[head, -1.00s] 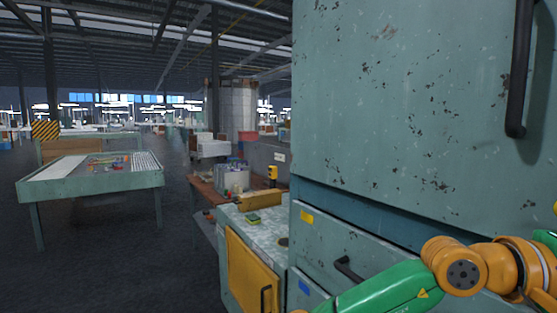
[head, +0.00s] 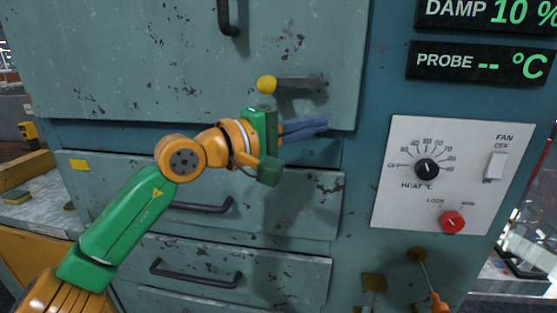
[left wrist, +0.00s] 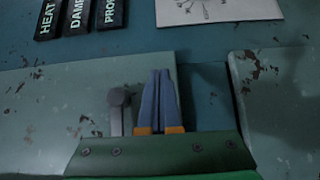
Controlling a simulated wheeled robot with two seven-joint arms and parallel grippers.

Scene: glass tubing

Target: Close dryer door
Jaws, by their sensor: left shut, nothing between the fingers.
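The dryer door (head: 170,75) is a large worn teal panel filling the upper left of the head view. It looks nearly flush with the cabinet; I cannot tell whether a small gap remains. A black handle (head: 228,16) is at its top. A lever latch (head: 298,82) with a yellow ball knob (head: 267,84) lies level near its lower right corner. My left gripper (head: 324,124) is shut and empty, its blue-grey fingers pointing right just below the latch. My right gripper is not in view.
Drawers with dark handles (head: 195,282) sit below the door. To the right are a control panel (head: 456,130) with a red knob (head: 452,222) and dark displays (head: 480,65). An orange-handled tool (head: 438,301) shows at lower right. A side bench (head: 35,215) stands left.

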